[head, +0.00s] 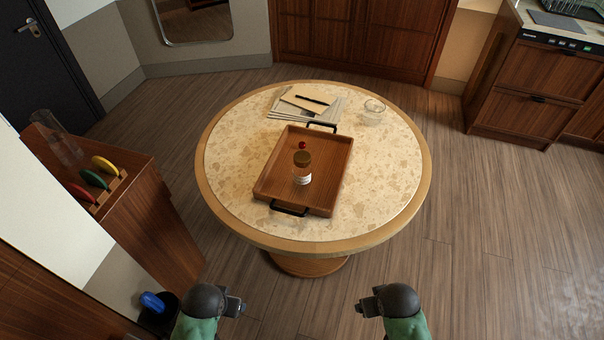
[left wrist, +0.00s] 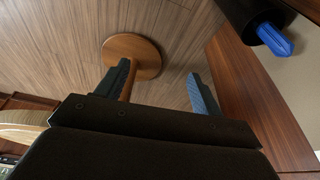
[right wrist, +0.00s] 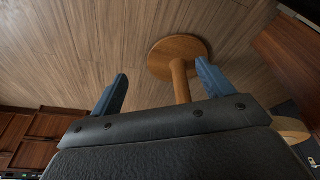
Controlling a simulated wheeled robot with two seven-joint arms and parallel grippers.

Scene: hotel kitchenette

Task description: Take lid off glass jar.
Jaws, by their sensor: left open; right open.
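A small glass jar (head: 302,174) with a pale label stands upright in the wooden tray (head: 333,165) on the round table. Its brownish lid (head: 302,157) sits on top of it. My left gripper (head: 241,306) is low in the head view, in front of the table and well apart from the jar. In the left wrist view its fingers (left wrist: 160,88) are spread and empty. My right gripper (head: 359,307) is also in front of the table, and its fingers (right wrist: 160,88) are spread and empty in the right wrist view. The wrist views do not show the jar.
A small red object (head: 303,145) lies behind the jar in the tray. Papers with a dark pen (head: 311,99) and a clear glass (head: 373,112) stand at the table's back. A wooden cabinet (head: 135,205) is at the left. The table's front rim (head: 310,247) is clear.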

